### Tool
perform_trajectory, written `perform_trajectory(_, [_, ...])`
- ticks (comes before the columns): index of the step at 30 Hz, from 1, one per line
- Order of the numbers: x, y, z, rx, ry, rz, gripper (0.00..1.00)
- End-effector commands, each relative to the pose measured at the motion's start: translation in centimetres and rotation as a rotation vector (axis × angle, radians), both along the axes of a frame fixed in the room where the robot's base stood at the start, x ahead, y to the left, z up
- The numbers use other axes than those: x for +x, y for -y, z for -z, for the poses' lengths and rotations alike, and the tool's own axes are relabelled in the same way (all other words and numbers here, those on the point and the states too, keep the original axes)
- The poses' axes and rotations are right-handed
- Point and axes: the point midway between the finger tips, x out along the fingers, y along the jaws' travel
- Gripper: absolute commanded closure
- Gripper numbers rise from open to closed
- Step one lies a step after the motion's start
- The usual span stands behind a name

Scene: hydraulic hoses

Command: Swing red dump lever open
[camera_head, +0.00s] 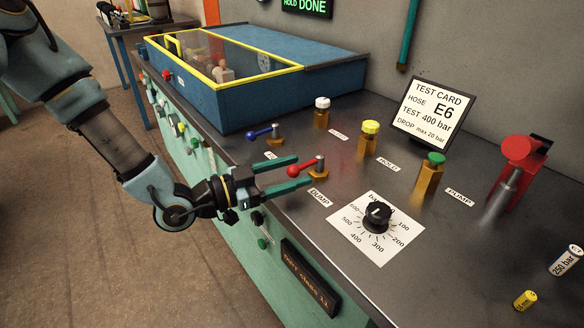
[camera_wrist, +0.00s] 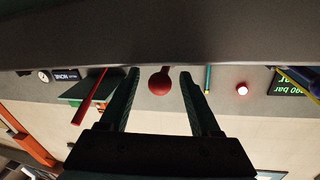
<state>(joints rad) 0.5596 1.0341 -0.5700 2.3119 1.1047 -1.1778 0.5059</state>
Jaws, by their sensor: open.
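The red dump lever (camera_head: 294,171) has a red ball on a short arm, set on a small brass valve by the DUMP label (camera_head: 319,197). Its arm points left, toward the bench's front edge. My gripper (camera_head: 304,169) is open, with its green fingers on either side of the red ball. In the wrist view the red ball (camera_wrist: 159,83) sits between the two open fingers (camera_wrist: 160,73), with a visible gap on each side. I cannot tell how deep the ball lies between them.
A blue lever (camera_head: 262,132) stands just behind. Brass posts with white, yellow and green (camera_head: 432,159) caps stand further right. A screen (camera_head: 306,6) reads "HOLD DONE".

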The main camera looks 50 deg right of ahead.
Motion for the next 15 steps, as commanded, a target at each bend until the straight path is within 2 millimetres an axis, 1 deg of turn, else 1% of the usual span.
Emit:
perform_trajectory(9, [-0.12,0.25,0.02,0.0,0.0,0.0,0.36])
perform_trajectory(15, [-0.12,0.23,0.01,0.0,0.0,0.0,0.59])
